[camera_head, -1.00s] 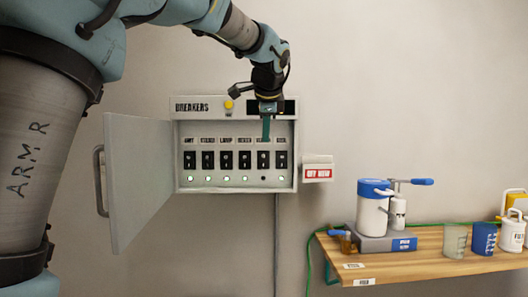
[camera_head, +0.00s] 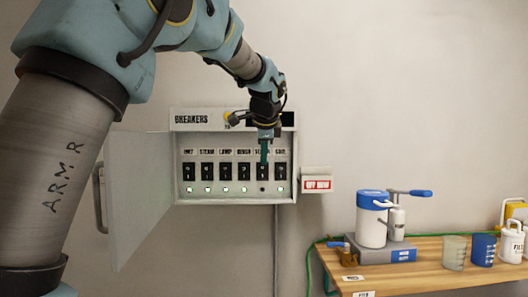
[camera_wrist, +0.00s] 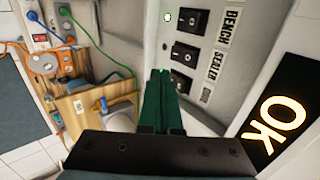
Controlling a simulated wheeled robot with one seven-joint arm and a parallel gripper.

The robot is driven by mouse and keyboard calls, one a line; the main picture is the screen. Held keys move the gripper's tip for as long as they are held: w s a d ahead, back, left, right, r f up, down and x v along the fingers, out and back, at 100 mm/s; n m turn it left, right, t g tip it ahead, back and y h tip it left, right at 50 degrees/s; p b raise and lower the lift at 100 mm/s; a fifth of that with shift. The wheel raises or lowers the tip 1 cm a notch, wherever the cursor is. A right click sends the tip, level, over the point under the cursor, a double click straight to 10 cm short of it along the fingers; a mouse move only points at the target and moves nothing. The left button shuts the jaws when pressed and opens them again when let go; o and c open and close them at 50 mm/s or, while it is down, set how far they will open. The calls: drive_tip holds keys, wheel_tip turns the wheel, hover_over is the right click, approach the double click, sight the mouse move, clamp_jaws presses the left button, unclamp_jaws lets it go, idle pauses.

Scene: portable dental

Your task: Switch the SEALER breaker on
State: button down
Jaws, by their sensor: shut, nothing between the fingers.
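The breaker box (camera_head: 235,199) hangs open on the wall with a row of black switches. The SEALER breaker (camera_head: 263,173) is the fifth from the left, and the lamp below it looks dark. Its switch (camera_wrist: 186,53) and label also show in the wrist view. My gripper (camera_head: 264,160) is shut and empty, its green fingers pointing down in front of the SEALER column, at the upper part of the switch. They partly hide the SEALER label. In the wrist view the fingertips (camera_wrist: 161,72) are close to the panel; I cannot tell whether they touch.
The BENCH breaker (camera_head: 244,171) is just left, with its lamp lit green. The box door (camera_head: 135,195) stands open at left. A red-and-white sign block (camera_head: 317,184) is at right. A dark display (camera_wrist: 280,118) reads OK. A wooden bench (camera_head: 440,275) with equipment stands lower right.

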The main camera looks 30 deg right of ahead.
sight(262, 176)
drive_tip(key=shift+w+d+f+p, duration=0.55)
drive_tip(key=shift+w+f, duration=0.4)
drive_tip(key=shift+w, duration=0.25)
drive_tip(key=shift+w+d+f+p, duration=0.55)
drive_tip(key=shift+w+f, duration=0.35)
drive_tip(key=shift+w, duration=0.35)
drive_tip(key=shift+w+d+f+p, duration=0.45)
drive_tip(key=shift+w+d+f, duration=0.15)
drive_tip(key=shift+w+f, duration=0.5)
drive_tip(key=shift+w+r, duration=0.1)
drive_tip(key=shift+r, duration=0.05)
drive_tip(key=shift+f+b, duration=0.45)
drive_tip(key=shift+b, duration=0.75)
drive_tip(key=shift+w+d+r+t, duration=0.15)
drive_tip(key=shift+r+t, duration=0.1)
drive_tip(key=shift+t, duration=0.15)
drive_tip(key=shift+r, duration=0.15)
